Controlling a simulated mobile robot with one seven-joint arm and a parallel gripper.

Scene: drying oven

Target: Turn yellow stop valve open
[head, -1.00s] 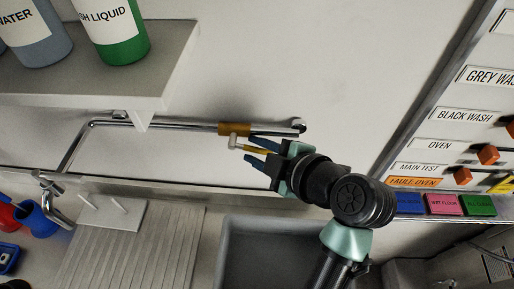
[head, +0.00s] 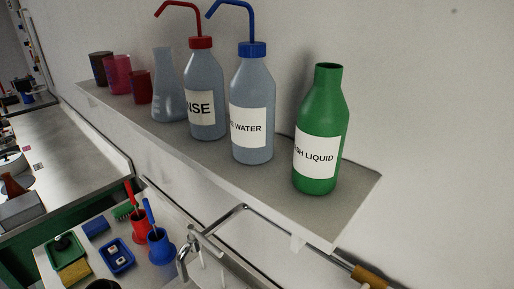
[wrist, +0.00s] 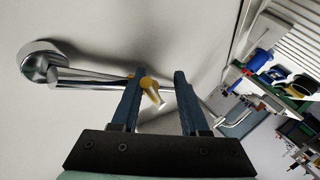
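The yellow stop valve (wrist: 148,83) sits on a chrome pipe (wrist: 90,76) fixed to the wall. In the wrist view its pale stubby handle end (wrist: 158,101) shows between the two dark blue fingers of my gripper (wrist: 160,72), nearer the left one. The fingers are apart, with a clear gap to the right finger. The left finger hides part of the valve and pipe; I cannot tell if it touches. In the head view only a piece of the valve (head: 369,277) shows at the lower right edge. My gripper is out of that view.
A wall shelf (head: 352,190) above the pipe holds a green wash liquid bottle (head: 318,130), grey bottles (head: 252,105), a flask (head: 167,85) and red beakers. Below stand a blue cup (head: 161,248) and a tap (head: 184,262).

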